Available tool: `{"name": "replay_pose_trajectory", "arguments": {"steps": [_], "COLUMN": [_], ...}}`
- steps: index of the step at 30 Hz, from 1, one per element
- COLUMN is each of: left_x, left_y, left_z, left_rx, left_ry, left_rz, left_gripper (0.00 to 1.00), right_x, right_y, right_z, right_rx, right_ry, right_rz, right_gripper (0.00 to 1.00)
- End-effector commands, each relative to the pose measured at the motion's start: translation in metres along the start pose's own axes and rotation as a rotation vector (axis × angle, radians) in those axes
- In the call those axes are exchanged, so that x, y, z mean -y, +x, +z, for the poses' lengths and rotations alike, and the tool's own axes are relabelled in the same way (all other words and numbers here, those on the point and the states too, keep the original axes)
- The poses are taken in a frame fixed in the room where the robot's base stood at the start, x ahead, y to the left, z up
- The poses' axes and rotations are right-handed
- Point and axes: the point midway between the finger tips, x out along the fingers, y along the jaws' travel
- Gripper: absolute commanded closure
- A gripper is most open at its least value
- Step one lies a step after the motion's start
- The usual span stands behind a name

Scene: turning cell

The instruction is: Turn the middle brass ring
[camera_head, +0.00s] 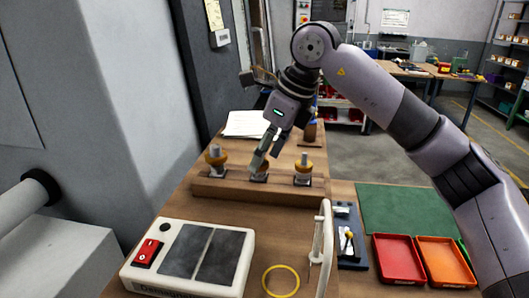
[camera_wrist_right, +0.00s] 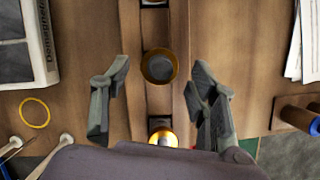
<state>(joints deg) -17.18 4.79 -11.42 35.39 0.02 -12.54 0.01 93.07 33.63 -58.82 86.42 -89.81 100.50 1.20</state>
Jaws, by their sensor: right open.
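Three brass rings stand in a row on posts along a wooden rail (camera_head: 225,191): the left ring (camera_head: 216,156), the middle ring and the right ring (camera_head: 303,168). My right gripper (camera_head: 262,157) is open and points down over the middle post, hiding most of its ring in the head view. In the right wrist view the middle ring (camera_wrist_right: 160,66) lies between the two spread fingers, with a gap on each side. The right ring (camera_wrist_right: 162,135) shows below it there. My left gripper is not in view.
A white box with a red switch (camera_head: 190,257) stands in front of the rail. A yellow hoop (camera_head: 281,281) and a white upright handle (camera_head: 325,240) are near the front. Red (camera_head: 398,259) and orange (camera_head: 445,262) trays sit at right. Papers (camera_head: 245,124) lie behind the rail.

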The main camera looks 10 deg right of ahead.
Motion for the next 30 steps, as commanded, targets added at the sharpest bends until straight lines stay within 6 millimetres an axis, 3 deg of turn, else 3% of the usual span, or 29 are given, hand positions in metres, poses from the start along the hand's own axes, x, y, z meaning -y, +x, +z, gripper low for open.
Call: {"name": "replay_pose_trajectory", "arguments": {"steps": [16,21,30], "left_x": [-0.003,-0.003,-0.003], "left_y": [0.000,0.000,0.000], "left_z": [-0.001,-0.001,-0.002], "left_rx": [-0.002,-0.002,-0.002], "left_ry": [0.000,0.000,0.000], "left_rz": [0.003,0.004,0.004], "left_gripper": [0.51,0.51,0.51], "right_x": [0.000,0.000,0.000], "right_y": [-0.101,-0.115,-0.117], "right_z": [0.001,0.001,0.000], "right_rx": [0.004,0.002,0.001], "right_ry": [0.000,-0.001,0.000], "right_rz": [-0.002,-0.001,0.000], "right_gripper": [0.46,0.46,0.46]}}
